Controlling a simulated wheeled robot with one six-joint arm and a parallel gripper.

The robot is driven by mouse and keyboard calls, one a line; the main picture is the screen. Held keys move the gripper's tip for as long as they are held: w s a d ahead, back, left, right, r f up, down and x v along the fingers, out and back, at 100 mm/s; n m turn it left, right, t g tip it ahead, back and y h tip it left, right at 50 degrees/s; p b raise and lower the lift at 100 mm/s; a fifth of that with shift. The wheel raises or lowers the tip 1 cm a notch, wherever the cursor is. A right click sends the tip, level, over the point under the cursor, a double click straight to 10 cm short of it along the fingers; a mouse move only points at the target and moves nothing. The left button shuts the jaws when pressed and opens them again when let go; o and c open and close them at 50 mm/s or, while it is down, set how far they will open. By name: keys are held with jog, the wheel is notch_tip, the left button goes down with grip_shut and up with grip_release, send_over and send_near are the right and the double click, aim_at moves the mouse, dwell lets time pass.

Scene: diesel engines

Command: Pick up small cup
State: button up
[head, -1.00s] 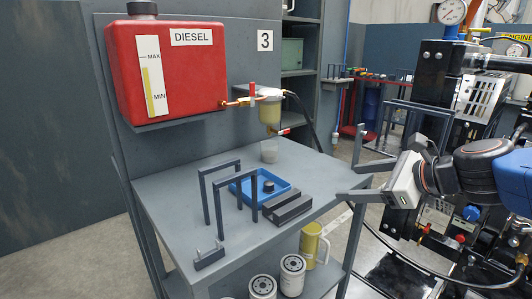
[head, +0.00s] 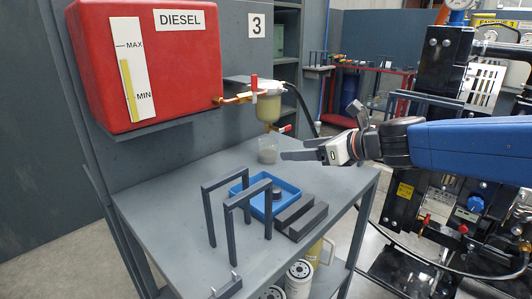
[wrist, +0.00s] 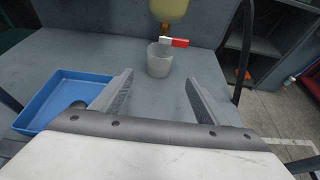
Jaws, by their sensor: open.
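The small cup (head: 268,150) is a pale, translucent grey cup standing upright on the grey bench, below the fuel filter. In the wrist view the small cup (wrist: 159,60) is beyond the fingertips, roughly centred between them. My gripper (head: 284,150) is open and empty, with its fingers pointing left toward the cup in the head view. In the wrist view both fingers of my gripper (wrist: 158,74) are spread apart, with the cup not clearly between them. Whether a fingertip touches the cup cannot be told from the head view.
The fuel filter (head: 269,106) with a red-and-white drain valve (wrist: 175,42) hangs just above the cup. A blue tray (head: 288,188), dark frames (head: 225,188) and a dark block (head: 303,218) stand on the bench in front. A red diesel tank (head: 180,55) is mounted at left.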

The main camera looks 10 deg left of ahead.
aim_at(275, 151)
jog(key=x, duration=1.3)
jog(key=shift+w+a+f, duration=0.15)
jog(key=shift+f, duration=0.05)
jog(key=shift+c, duration=0.4)
jog(key=c, duration=1.2)
jog(key=shift+r, duration=0.15)
